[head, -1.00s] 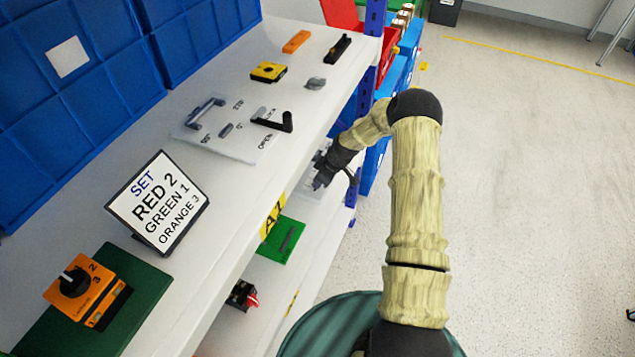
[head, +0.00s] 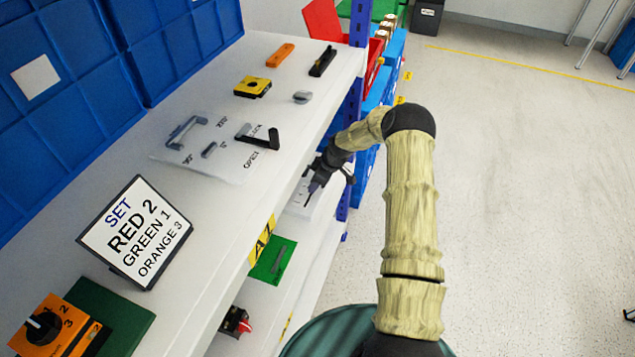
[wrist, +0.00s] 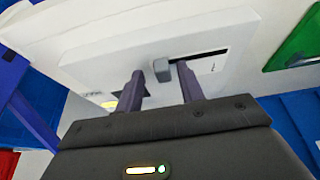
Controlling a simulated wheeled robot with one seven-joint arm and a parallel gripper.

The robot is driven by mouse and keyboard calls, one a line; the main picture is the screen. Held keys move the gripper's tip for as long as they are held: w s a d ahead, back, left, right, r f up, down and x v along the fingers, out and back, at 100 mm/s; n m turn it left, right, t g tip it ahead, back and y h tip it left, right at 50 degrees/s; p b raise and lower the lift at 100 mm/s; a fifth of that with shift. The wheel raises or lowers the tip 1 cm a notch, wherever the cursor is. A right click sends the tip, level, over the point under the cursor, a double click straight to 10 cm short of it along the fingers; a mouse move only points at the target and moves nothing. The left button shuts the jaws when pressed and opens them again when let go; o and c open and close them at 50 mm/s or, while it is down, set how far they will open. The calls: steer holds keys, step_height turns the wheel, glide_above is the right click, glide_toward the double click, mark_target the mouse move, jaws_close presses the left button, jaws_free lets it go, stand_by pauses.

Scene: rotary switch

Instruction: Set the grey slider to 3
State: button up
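The grey slider (wrist: 162,70) is a small block at the left end of a dark slot in a white panel (wrist: 110,62) in the wrist view. A small mark sits below the slot's right part, too small to read. My gripper (wrist: 162,76) is open, one finger on each side of the slider; whether either finger touches it I cannot tell. In the head view my gripper (head: 312,186) is at the white panel (head: 299,207) on the lower shelf, and the slider is too small to make out.
A green plate (head: 268,263) and a red-handled switch (head: 236,321) are further along the lower shelf. The upper shelf (head: 215,212) overhangs, holding a sign (head: 137,232), an orange rotary switch (head: 48,328) and several small parts. A blue post (head: 352,110) stands beside my arm.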

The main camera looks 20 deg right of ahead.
steer(key=p+v, duration=0.1)
steer(key=v, duration=1.6)
steer(key=shift+r, duration=0.25)
steer(key=shift+a+f, duration=0.1)
